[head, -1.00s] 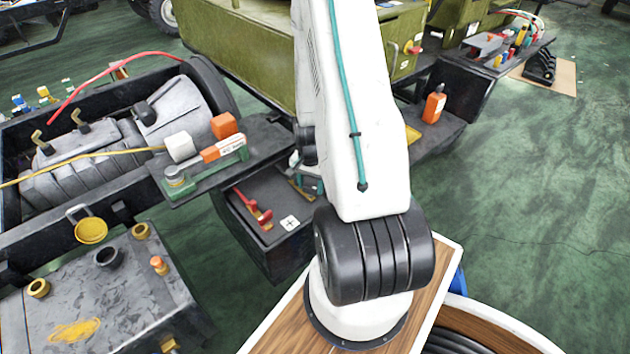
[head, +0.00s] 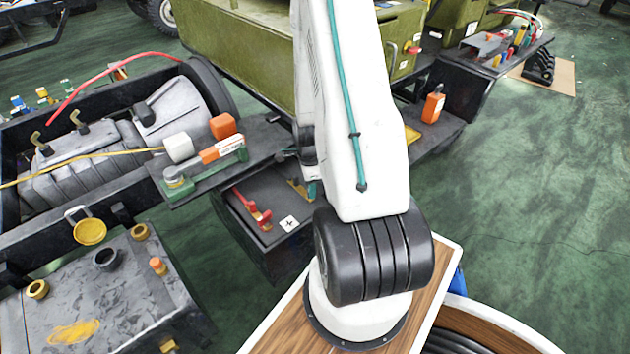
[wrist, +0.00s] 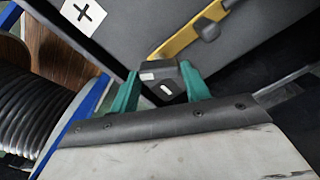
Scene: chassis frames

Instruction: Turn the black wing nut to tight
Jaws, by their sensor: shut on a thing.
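In the wrist view, my gripper (wrist: 158,74) has its two teal fingers closed on either side of a small black piece with white marks, which looks like the black wing nut (wrist: 166,83). It sits at the near end of a yellow bar (wrist: 180,42) on the dark battery box (wrist: 135,25). The bar carries a second black knob (wrist: 207,29) farther along. Whether the nut is tight cannot be told. In the head view my arm hides most of the gripper and the nut; a bit of the yellow bar (head: 298,188) shows.
Red terminal levers (head: 255,212) stand on the battery box, left of my arm. A ledge with an orange-and-white part (head: 222,148) lies close by on the left. Green floor is open at the right.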

